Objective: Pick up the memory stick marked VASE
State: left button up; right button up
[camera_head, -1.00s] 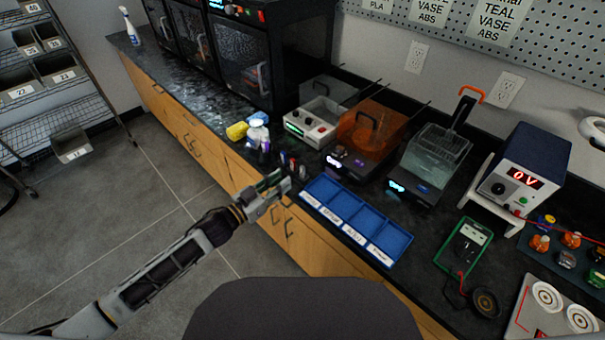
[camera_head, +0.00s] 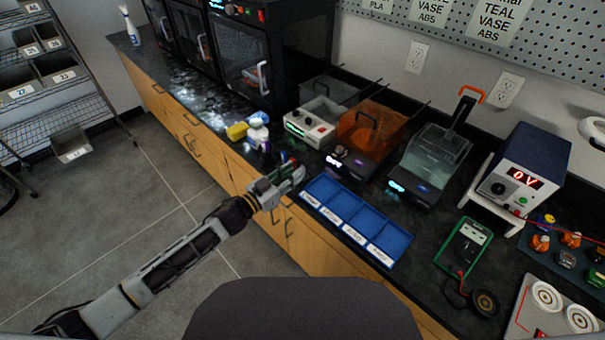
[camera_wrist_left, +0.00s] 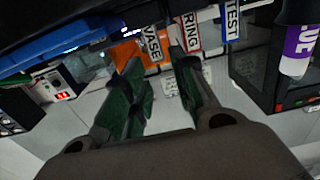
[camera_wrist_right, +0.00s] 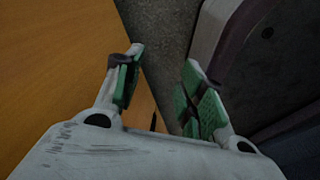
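The memory stick marked VASE (camera_wrist_left: 152,45) has a white label and black lettering in the left wrist view. It shows just beyond the fingertips, in the gap between them, nearer the left finger. In the head view my left gripper (camera_head: 287,179) is at the counter's front edge and mostly hides the sticks. My right gripper (camera_wrist_right: 164,58) is open and empty beside a wooden surface.
A blue tray (camera_head: 404,241) with labelled compartments lies just right of my left gripper. A grey control box (camera_head: 310,129) and orange-lidded machine (camera_head: 368,130) stand farther back.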

aim_at(302, 167)
pick_arm(q)
jog(key=shift+w+d, duration=0.15)
jog(key=shift+w+d+f, duration=0.15)
jog(key=shift+w+d, duration=0.3)
jog(key=shift+x, duration=1.7)
jog(key=shift+d+f, duration=0.1)
jog(key=shift+f, duration=0.05)
jog(key=shift+c, duration=0.8)
jog(key=c, duration=0.3)
jog(key=shift+r, duration=0.75)
notch_tip(302, 167, up, 7)
jog(key=shift+f+p, duration=0.1)
jog(key=shift+p, duration=0.65)
jog(key=shift+r, duration=0.85)
pick_arm(e)
jog(key=s, duration=0.1)
jog(key=s+d, duration=0.1)
jog(key=r, duration=0.1)
jog(key=shift+s+d, duration=0.25)
jog(key=shift+s, duration=0.15)
